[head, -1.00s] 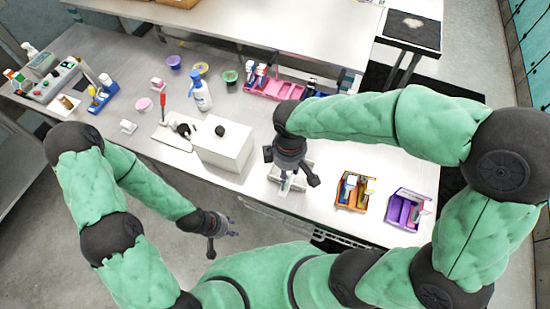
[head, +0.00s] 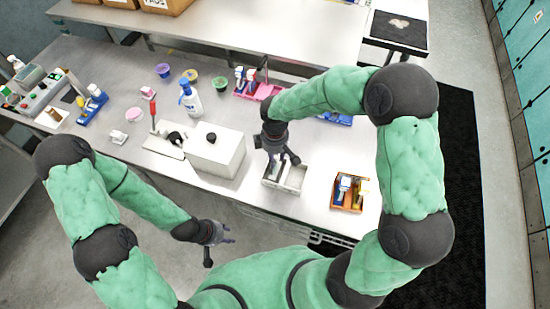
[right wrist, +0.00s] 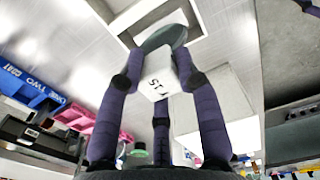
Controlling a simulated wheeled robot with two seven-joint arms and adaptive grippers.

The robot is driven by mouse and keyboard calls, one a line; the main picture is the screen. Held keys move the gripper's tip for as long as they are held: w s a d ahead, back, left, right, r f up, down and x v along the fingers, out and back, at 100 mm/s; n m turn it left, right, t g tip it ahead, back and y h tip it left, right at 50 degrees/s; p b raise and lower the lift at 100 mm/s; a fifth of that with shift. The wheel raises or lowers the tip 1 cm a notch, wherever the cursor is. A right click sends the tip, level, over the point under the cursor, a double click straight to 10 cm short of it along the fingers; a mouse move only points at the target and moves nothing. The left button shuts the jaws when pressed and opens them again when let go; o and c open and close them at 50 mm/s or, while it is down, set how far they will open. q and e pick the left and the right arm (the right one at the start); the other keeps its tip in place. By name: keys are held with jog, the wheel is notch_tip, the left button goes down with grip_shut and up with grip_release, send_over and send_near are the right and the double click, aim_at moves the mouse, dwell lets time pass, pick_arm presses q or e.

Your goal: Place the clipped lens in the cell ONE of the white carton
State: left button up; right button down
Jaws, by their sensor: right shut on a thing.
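My right gripper (head: 279,160) is above the left part of the white carton (head: 299,181), which has a divider and lies near the table's front edge. In the right wrist view its purple fingers (right wrist: 160,85) are shut on the clipped lens, a grey-green disc (right wrist: 165,37) with a white lettered clip (right wrist: 158,82). Part of a pale carton wall (right wrist: 138,14) shows beyond the lens. In the head view the gripper hides the lens, and I cannot read the cell labels. My left gripper (head: 226,235) is open and empty, in front of the table.
A white box with a black knob (head: 217,155) stands left of the carton. An orange organizer (head: 349,192) is to its right. A pink organizer (head: 246,94) and a blue one (head: 336,119) are behind. A spray bottle (head: 189,99) stands at back left.

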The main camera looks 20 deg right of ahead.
jog(key=shift+f, duration=0.95)
jog(key=shift+f, duration=0.2)
jog(key=c, duration=0.9)
grip_release()
jog(key=shift+o, duration=0.2)
jog(key=shift+r, duration=0.15)
notch_tip(320, 180, up, 12)
jog(key=shift+r+p, duration=0.1)
jog(key=shift+p, duration=0.3)
